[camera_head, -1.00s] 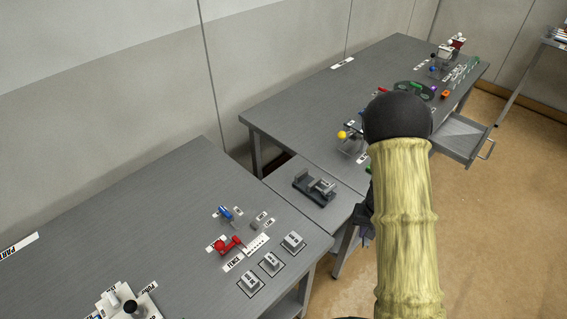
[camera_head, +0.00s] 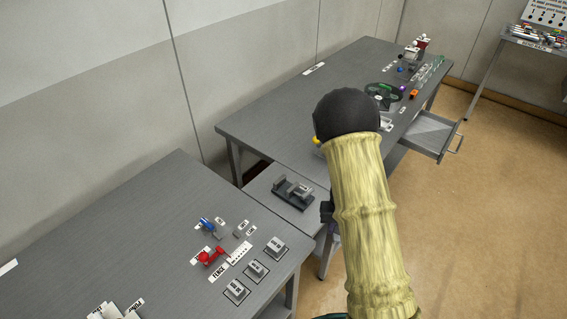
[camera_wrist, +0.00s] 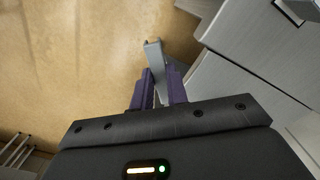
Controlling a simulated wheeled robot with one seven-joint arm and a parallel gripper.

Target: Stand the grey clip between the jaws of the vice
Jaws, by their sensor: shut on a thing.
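The vice (camera_head: 293,193) stands on a small low grey table between the two workbenches in the head view. Nothing can be made out between its jaws at this size. In the wrist view my gripper (camera_wrist: 159,91) is shut on the grey clip (camera_wrist: 155,58), which sticks out beyond the purple fingertips over the tan floor. In the head view my sleeved arm hides most of my gripper, and only a dark part (camera_head: 327,211) shows to the right of the vice. The clip cannot be seen in the head view.
The near bench (camera_head: 130,225) carries a red lever (camera_head: 210,257), a blue-handled part (camera_head: 207,224) and several grey blocks. The far bench (camera_head: 270,120) holds a green disc (camera_head: 384,92) and small parts. An open drawer (camera_head: 430,135) juts out at its right.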

